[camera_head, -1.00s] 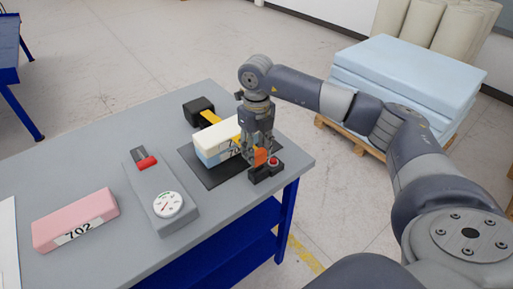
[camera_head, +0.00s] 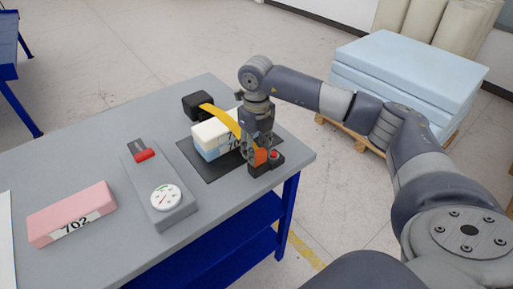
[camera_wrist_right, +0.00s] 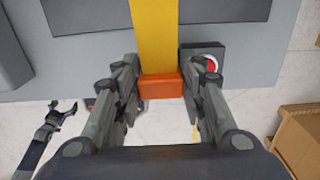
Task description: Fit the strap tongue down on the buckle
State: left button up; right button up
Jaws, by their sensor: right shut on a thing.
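My right gripper (camera_head: 259,150) points down at the table's right corner, shut on the orange strap tongue (camera_head: 261,156). The wrist view shows the tongue (camera_wrist_right: 160,86) between its two fingers, at the end of the yellow strap (camera_wrist_right: 154,35). In the head view the strap (camera_head: 220,116) runs from a black reel housing (camera_head: 197,103) over the foam stack. The black buckle (camera_head: 259,170) with a red button (camera_head: 275,155) is right below the tongue. Whether the tongue touches it is hidden by the fingers.
A cream block (camera_head: 211,131) tops the blue foam (camera_head: 212,148) on a dark mat (camera_head: 196,170). A grey gauge box (camera_head: 150,180) with a red handle and a pink foam block (camera_head: 72,215) stand to the left. Blue foam sheets (camera_head: 400,75) lie on a pallet beyond the table.

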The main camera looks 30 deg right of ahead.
aim_at(257, 150)
jog(key=o, duration=1.1)
jog(key=shift+o, duration=0.2)
jog(key=shift+r, duration=0.15)
notch_tip(257, 150, up, 10)
jog(key=p, duration=0.6)
dwell(0.4)
dwell(0.4)
